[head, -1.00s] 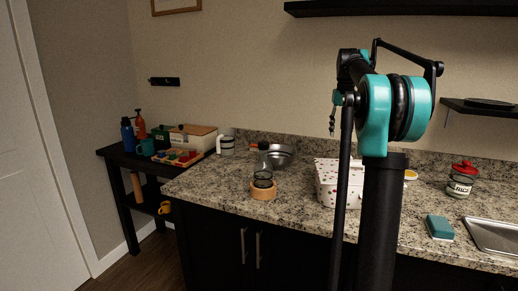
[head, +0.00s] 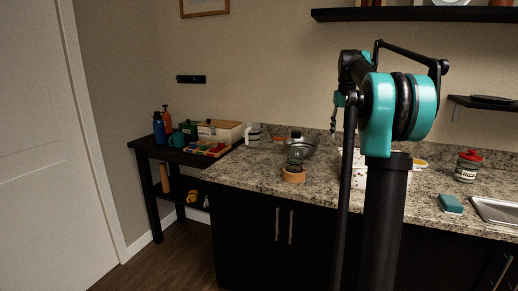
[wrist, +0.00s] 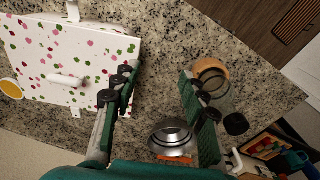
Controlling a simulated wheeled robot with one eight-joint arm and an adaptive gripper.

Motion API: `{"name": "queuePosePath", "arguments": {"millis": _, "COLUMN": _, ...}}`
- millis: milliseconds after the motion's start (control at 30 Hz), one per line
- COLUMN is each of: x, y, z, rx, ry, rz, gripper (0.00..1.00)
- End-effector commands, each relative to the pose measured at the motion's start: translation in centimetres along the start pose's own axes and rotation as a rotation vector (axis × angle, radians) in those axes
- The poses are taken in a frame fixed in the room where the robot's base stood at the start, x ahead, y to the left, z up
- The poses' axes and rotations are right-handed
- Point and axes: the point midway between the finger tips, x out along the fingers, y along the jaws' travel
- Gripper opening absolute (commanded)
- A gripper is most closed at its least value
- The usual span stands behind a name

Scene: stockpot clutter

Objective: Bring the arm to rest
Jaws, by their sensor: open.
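In the wrist view my gripper (wrist: 158,82) is open, with its two green-padded fingers apart and nothing between them but the granite counter below. A white box with pink and green spots (wrist: 70,55) lies beyond the left finger. A metal bowl (wrist: 172,136) shows low between the fingers. In the head view my arm stands upright in front of the counter, and the gripper itself is hard to make out there.
A cluttered dark side table (head: 150,146) stands left.

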Motion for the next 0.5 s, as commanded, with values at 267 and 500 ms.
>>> {"name": "queuePosePath", "arguments": {"millis": 267, "x": 2.4, "y": -1.1, "z": 1.6, "rx": -0.009, "ry": 0.027, "rz": 0.001, "gripper": 0.43}}
{"name": "queuePosePath", "arguments": {"millis": 500, "x": 5.9, "y": -2.8, "z": 4.5, "rx": -0.023, "ry": 0.065, "rz": 0.002, "gripper": 0.43}}
